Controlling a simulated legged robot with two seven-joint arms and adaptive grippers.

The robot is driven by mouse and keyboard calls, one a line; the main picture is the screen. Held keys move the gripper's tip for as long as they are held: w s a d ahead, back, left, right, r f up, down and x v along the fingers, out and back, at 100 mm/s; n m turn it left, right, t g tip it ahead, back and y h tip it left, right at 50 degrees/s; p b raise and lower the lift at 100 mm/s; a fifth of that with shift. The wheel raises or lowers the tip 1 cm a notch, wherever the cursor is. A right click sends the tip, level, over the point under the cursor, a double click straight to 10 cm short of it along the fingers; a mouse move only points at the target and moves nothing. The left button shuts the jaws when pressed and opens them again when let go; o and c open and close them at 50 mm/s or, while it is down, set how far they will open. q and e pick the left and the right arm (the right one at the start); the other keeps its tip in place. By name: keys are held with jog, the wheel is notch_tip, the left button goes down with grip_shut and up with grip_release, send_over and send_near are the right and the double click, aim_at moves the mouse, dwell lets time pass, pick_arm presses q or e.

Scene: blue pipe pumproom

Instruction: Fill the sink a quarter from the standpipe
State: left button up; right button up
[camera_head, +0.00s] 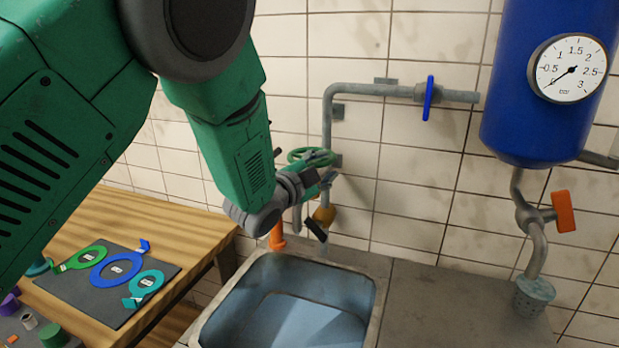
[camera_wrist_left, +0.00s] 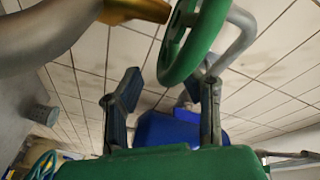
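The steel sink (camera_head: 375,283) stands at the bottom middle of the head view. Its inside is blue-grey, and I cannot tell whether water is in it. Behind it a grey pipe (camera_head: 327,125) runs down the tiled wall to a green handwheel (camera_head: 305,155), with a brass-coloured part (camera_head: 324,216) below. My left gripper (camera_head: 319,202) is at this pipework, partly covering it. In the left wrist view the gripper (camera_wrist_left: 165,88) is open, and the green handwheel (camera_wrist_left: 180,62) appears just beyond and between its fingertips. Contact cannot be told. My right gripper is out of view.
A blue lever (camera_head: 429,98) sits on the upper pipe. A blue tank (camera_head: 530,120) with a gauge (camera_head: 568,68) and orange lever (camera_head: 564,211) hangs right. An orange part (camera_head: 277,236) stands behind the sink. A wooden bench (camera_head: 190,232) with ring-shaped tags is left.

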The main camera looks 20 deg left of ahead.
pick_arm(q)
jog(key=v, duration=0.9)
jog(key=shift+s, duration=0.25)
jog(key=shift+w, duration=0.1)
